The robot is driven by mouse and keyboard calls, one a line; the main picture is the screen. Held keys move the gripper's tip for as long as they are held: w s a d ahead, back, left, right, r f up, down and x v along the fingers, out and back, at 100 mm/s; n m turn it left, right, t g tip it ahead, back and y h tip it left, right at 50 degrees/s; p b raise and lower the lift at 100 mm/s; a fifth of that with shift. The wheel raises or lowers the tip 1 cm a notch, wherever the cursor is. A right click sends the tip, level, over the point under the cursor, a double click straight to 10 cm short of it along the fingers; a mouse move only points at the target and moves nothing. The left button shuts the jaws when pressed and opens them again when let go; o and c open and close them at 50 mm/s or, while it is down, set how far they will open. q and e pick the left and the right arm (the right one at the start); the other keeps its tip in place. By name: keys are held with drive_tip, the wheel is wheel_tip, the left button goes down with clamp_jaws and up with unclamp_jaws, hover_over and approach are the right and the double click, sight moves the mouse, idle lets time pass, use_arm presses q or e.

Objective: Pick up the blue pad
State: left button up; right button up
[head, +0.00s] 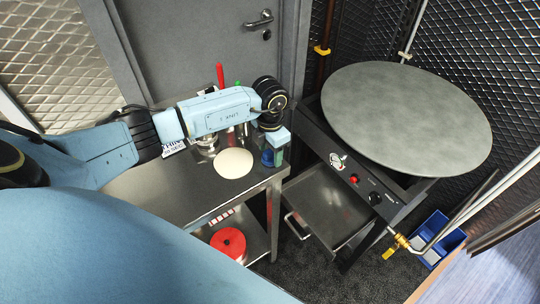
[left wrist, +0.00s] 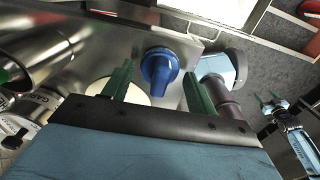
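The blue pad (head: 267,157) is at the right end of the steel table in the head view, partly hidden by my left gripper. In the left wrist view the blue pad (left wrist: 160,68) shows a round base and a knob-like handle. My left gripper (left wrist: 156,72) is open, with one green finger on each side of the pad. The fingers look apart from it; I cannot tell their exact height against it. The left gripper also shows in the head view (head: 274,155). A small light-blue arm with green tips (left wrist: 268,102), probably my right gripper, shows at the right of the wrist view.
A white dough disc (head: 234,163) lies on the steel table (head: 160,197) left of the pad. Metal pots (head: 207,141) stand behind it. A large round griddle (head: 405,115) stands to the right. A red round object (head: 228,242) is on the lower shelf.

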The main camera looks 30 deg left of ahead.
use_arm(q)
drive_tip(key=c, duration=0.9)
drive_tip(key=shift+r, duration=0.15)
wheel_tip(320, 180, up, 10)
drive_tip(key=shift+f+b, duration=0.1)
drive_tip(key=shift+b, duration=0.25)
